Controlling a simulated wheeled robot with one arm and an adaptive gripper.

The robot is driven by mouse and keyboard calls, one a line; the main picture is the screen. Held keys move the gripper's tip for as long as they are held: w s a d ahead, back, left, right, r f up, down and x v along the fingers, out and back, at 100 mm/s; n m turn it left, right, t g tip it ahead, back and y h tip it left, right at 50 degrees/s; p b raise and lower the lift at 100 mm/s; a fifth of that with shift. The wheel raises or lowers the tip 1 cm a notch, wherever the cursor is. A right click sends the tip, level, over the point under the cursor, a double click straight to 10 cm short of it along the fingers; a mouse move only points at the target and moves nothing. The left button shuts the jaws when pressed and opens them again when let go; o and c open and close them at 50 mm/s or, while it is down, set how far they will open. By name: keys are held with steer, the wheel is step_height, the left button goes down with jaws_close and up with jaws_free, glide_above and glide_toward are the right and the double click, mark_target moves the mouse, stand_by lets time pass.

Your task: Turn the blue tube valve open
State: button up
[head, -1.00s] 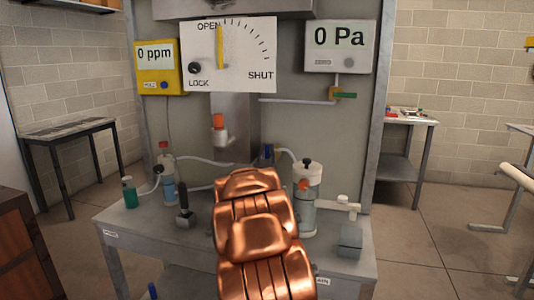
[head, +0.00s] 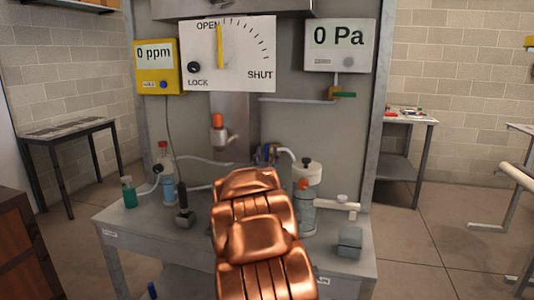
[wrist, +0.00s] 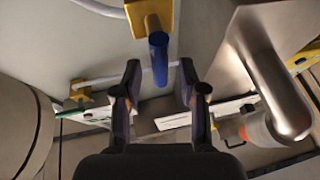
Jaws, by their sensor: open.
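The blue tube valve's handle (wrist: 158,60) hangs from a yellow valve body (wrist: 150,14) in the wrist view. My gripper (wrist: 160,68) is open, with one finger on either side of the blue handle. Gaps show between the handle and both fingers in the picture; I cannot tell the depth exactly. In the head view the blue handle (head: 267,152) is a small spot at the back of the bench, just beyond my copper arm. My arm hides the gripper there.
A clear cylinder with a black knob (head: 306,190) stands right of my arm. Another valve with a green handle (head: 344,94) is higher up.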

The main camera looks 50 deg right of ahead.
mark_target(266, 153)
steer(key=v, duration=0.4)
steer(key=shift+a+f, duration=0.15)
steer(key=shift+v, duration=0.85)
